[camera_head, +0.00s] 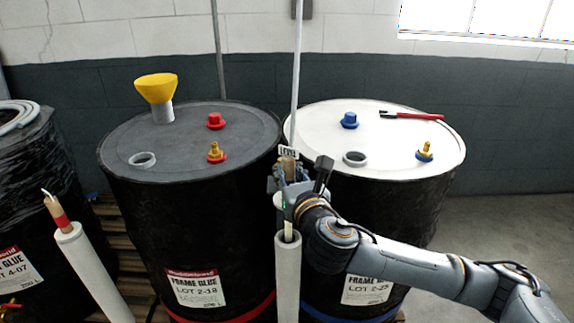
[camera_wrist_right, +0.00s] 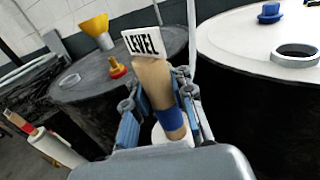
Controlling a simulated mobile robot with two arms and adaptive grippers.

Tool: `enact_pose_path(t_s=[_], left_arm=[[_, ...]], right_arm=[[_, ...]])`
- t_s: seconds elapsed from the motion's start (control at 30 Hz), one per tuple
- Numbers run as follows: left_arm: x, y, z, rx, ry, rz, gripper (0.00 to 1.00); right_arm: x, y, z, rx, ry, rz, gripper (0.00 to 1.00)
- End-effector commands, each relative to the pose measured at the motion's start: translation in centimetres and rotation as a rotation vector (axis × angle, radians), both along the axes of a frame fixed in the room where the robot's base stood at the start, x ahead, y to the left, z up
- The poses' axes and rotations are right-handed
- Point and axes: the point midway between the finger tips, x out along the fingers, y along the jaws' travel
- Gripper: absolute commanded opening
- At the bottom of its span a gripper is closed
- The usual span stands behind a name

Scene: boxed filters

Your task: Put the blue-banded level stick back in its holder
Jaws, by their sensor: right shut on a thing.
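The level stick (camera_head: 289,165) is wooden, with a white LEVEL tag at its top. Its blue band (camera_wrist_right: 174,119) shows between the fingers in the right wrist view. My right gripper (camera_head: 290,186) is shut on the stick, which stands nearly upright. The holder is a white tube (camera_head: 288,285) directly below, in front of the gap between two drums. The stick's lower part shows at the tube's mouth; how deep it sits is hidden. The tube's rim (camera_wrist_right: 158,134) also shows behind the stick in the wrist view. My left gripper is not in view.
A grey-topped drum (camera_head: 190,130) carries a yellow funnel (camera_head: 156,90). A white-topped drum (camera_head: 390,130) carries a red marker-like tool (camera_head: 412,115). A red-banded stick (camera_head: 57,212) stands in another white tube (camera_head: 95,275) at left. Floor at right is clear.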

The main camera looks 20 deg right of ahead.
Motion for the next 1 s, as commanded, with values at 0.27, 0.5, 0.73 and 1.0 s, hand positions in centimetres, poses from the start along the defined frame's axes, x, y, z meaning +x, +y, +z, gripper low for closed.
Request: enact_pose_path(t_s=[0.27,0.5,0.73,1.0], left_arm=[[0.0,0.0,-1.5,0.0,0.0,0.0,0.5],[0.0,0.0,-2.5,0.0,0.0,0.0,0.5],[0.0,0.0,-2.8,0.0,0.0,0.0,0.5],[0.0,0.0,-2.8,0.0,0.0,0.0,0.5]], right_arm=[[0.0,0.0,-2.5,-0.001,0.0,0.0,0.0],[0.0,0.0,-4.4,0.0,0.0,0.0,0.0],[0.0,0.0,-5.0,0.0,-0.002,0.0,0.0],[0.0,0.0,-5.0,0.0,-0.001,0.0,0.0]])
